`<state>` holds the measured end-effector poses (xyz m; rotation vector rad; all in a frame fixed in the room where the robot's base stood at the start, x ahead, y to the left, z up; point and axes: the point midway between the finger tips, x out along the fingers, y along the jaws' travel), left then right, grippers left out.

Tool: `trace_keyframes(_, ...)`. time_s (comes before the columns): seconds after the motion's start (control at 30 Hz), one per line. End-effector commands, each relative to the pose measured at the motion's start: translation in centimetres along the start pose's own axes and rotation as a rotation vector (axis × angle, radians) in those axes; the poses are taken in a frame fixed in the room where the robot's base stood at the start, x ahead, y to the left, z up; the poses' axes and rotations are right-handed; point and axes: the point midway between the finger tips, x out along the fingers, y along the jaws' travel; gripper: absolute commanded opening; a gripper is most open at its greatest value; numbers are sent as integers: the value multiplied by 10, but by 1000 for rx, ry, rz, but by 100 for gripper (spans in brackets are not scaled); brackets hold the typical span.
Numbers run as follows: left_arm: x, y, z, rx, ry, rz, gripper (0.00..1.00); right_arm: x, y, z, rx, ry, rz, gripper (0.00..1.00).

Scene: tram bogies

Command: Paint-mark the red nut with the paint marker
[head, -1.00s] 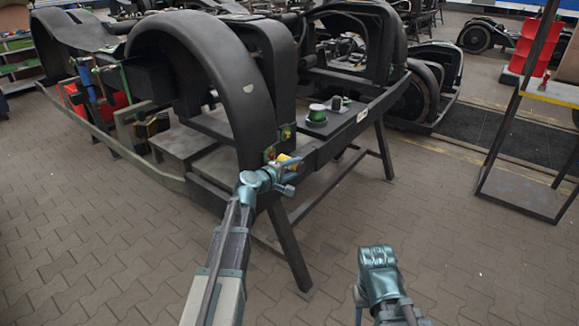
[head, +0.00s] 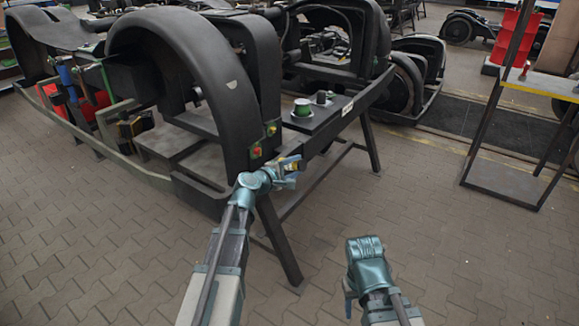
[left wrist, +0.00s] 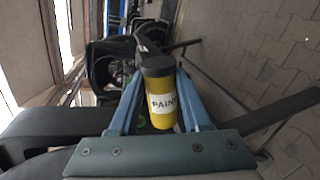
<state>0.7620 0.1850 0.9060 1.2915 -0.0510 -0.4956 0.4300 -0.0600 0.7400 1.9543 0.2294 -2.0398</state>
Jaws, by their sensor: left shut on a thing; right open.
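My left gripper (head: 287,172) is shut on the paint marker, a yellow cylinder with a black cap and a "PAINT" label. The paint marker (left wrist: 163,103) lies between the two blue fingers (left wrist: 160,112) in the left wrist view, cap end pointing away. In the head view only a little yellow of it shows. My right gripper (head: 364,248) is open and empty, low over the floor.
The black fender (head: 210,75) and bogie frame on a trestle stand close to my left gripper. A green spool (head: 302,107) sits on the frame. A shelf stand (head: 535,85) with a red bin (head: 514,35) is at right. Paved floor is free at lower right.

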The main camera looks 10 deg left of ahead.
Motion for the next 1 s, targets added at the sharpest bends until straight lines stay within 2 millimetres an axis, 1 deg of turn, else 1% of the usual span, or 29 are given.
trace_keyframes(0.03,0,2,8,-111,-26,4,0,-2,0,0,0,0,0,50)
trace_keyframes(0.1,-1,5,18,-286,-67,8,0,-2,0,0,0,0,0,50)
trace_keyframes(0.3,-5,18,44,-757,-186,7,0,-5,0,0,0,0,0,50)
trace_keyframes(0.4,-8,25,56,-945,-238,0,0,-6,0,0,0,0,0,50)
trace_keyframes(0.5,-10,30,66,-1086,-283,-10,0,-6,1,0,0,0,0,50)
trace_keyframes(0.6,-12,34,73,-1177,-314,-20,0,-7,1,0,0,0,0,50)
trace_keyframes(0.7,-13,36,77,-1222,-332,-26,0,-7,1,0,0,0,0,50)
trace_keyframes(1.0,-13,37,78,-1233,-336,-29,0,-8,1,0,0,0,0,50)
